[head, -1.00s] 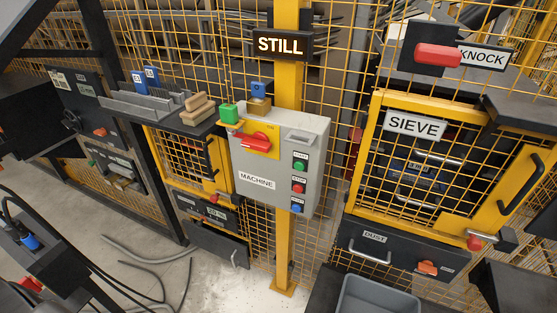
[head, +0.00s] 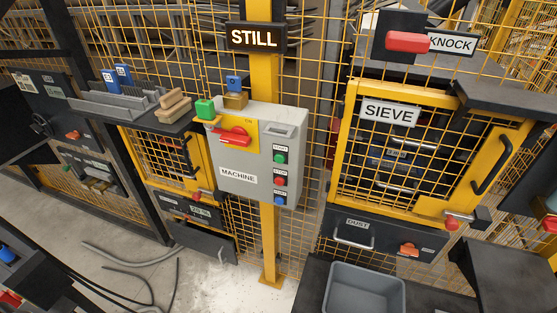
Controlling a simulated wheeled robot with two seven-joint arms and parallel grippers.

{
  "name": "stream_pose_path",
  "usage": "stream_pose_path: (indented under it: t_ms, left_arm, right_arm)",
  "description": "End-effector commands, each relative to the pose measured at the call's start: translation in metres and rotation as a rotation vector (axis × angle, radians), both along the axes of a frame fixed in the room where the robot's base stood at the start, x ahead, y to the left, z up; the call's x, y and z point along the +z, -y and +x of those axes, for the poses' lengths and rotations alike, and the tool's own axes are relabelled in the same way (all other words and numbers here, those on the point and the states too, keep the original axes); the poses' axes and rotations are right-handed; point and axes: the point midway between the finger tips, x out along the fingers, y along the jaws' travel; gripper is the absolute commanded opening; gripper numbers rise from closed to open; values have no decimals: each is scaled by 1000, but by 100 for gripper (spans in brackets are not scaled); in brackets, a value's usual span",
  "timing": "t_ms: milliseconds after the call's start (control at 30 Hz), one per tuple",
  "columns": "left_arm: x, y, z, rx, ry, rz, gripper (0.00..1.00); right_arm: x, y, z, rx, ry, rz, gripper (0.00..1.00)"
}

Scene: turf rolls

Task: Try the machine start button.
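The grey machine box (head: 250,170), labelled MACHINE, is mounted on a yellow post in the middle of the head view. On its right side is a column of buttons: a green start button (head: 279,158) on top, a red stop button (head: 279,181) below it and a blue button (head: 279,199) at the bottom. A red switch handle (head: 233,137) sits on a yellow plate at the box's upper left. A brass padlock (head: 235,100) with a blue tag and a green block (head: 205,108) are at its top. A lit sign (head: 256,38) above reads STILL. Neither gripper is in view.
To the right is a yellow-framed mesh door (head: 347,150) labelled SIEVE, with a red KNOCK handle (head: 408,42) above and a DUST drawer (head: 380,240) below. A grey bin (head: 365,290) stands at the bottom. Hoses (head: 130,262) lie on the floor at left.

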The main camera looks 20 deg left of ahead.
Motion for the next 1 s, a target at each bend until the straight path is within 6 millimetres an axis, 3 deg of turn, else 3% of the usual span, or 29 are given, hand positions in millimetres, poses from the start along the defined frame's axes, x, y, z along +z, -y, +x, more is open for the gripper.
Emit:
stream_pose_path:
  t_ms: [100, 600, 1000]
  left_arm:
    - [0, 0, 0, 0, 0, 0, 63]
    - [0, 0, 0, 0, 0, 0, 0]
    - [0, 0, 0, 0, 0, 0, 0]
  right_arm:
    - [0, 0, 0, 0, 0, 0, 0]
    - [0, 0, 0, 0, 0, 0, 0]
    - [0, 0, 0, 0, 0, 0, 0]
